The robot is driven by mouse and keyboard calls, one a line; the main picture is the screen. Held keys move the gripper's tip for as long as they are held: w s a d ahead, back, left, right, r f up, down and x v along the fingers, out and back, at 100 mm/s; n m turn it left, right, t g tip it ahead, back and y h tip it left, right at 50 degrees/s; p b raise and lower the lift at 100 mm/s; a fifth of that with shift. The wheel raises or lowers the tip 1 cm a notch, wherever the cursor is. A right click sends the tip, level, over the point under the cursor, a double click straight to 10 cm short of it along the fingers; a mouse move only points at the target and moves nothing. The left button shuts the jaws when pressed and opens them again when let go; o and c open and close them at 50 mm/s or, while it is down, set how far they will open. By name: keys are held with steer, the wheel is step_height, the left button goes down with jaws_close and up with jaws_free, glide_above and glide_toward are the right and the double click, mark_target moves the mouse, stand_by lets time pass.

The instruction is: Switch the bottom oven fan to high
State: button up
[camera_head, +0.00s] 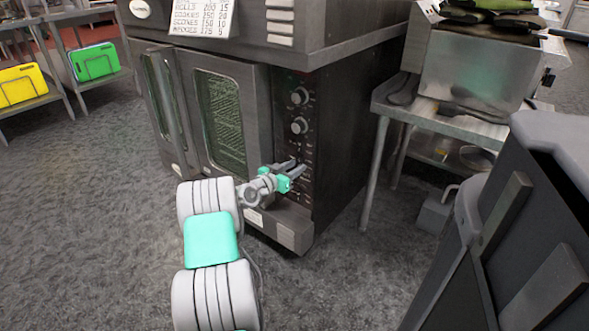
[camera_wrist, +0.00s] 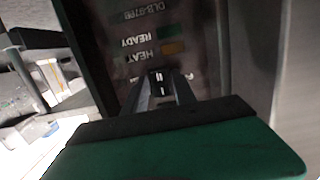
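The oven (camera_head: 340,120) is a dark metal unit with glass doors, and its narrow control panel (camera_head: 299,147) is on the right of its front. The panel carries two round knobs (camera_head: 299,96) above my gripper. My gripper (camera_head: 295,170) is at the lower part of this panel, its two fingers apart and pointing at it. In the wrist view, the fingers (camera_wrist: 159,84) reach to the panel (camera_wrist: 190,65), which shows inverted READY and HEAT labels. A small dark switch (camera_wrist: 157,77) with white marks shows between the fingertips. Contact with it is unclear.
A metal side table (camera_head: 430,118) with an appliance (camera_head: 480,65) stands right of the oven. A dark grey cabinet or bin (camera_head: 520,220) fills the lower right. Racks with yellow (camera_head: 22,85) and green (camera_head: 94,62) boards are at left. The left floor is clear.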

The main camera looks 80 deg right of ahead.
steer(key=shift+o, duration=1)
steer(key=p+v, duration=0.2)
steer(key=v, duration=0.5)
steer(key=shift+w+a, duration=0.2)
steer(key=shift+a, duration=0.15)
